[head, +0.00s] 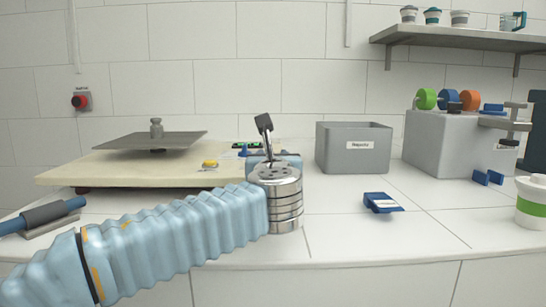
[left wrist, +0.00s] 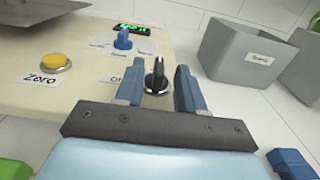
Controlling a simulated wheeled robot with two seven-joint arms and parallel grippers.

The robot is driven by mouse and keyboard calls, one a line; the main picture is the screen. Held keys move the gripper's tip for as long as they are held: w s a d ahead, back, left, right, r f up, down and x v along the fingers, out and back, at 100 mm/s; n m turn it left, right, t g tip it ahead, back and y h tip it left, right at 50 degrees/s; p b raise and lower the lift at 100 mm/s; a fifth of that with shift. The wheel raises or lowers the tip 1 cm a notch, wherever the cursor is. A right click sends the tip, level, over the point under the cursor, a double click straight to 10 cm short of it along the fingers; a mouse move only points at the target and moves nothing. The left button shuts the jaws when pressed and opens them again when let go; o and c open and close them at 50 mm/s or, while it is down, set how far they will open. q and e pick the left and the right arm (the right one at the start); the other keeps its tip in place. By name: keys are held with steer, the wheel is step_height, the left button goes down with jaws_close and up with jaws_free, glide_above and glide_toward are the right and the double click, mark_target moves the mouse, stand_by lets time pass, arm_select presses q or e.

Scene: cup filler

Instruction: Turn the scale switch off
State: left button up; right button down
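The scale has a cream base (head: 110,172) and a grey plate (head: 170,137) with a metal weight (head: 156,129) on it. In the left wrist view, a black rotary switch (left wrist: 157,76) sits on the panel near the base's edge, its grip pointing roughly away from the camera. A label (left wrist: 112,82) beginning "O" lies to its left, partly covered by a finger. My left gripper (left wrist: 157,72) is open, with one blue finger on each side of the switch. I cannot tell whether they touch it. In the head view my wrist hides the switch.
A blue knob (left wrist: 123,40), a yellow zero button (left wrist: 56,61) and a green-lit display (left wrist: 131,29) share the panel. A grey bin (head: 353,149) stands to the right. A blue object (head: 383,202) lies on the counter. A red button (head: 80,101) is on the wall.

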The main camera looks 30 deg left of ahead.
arm_select(q)
steer(key=shift+x, duration=0.9)
jaws_close()
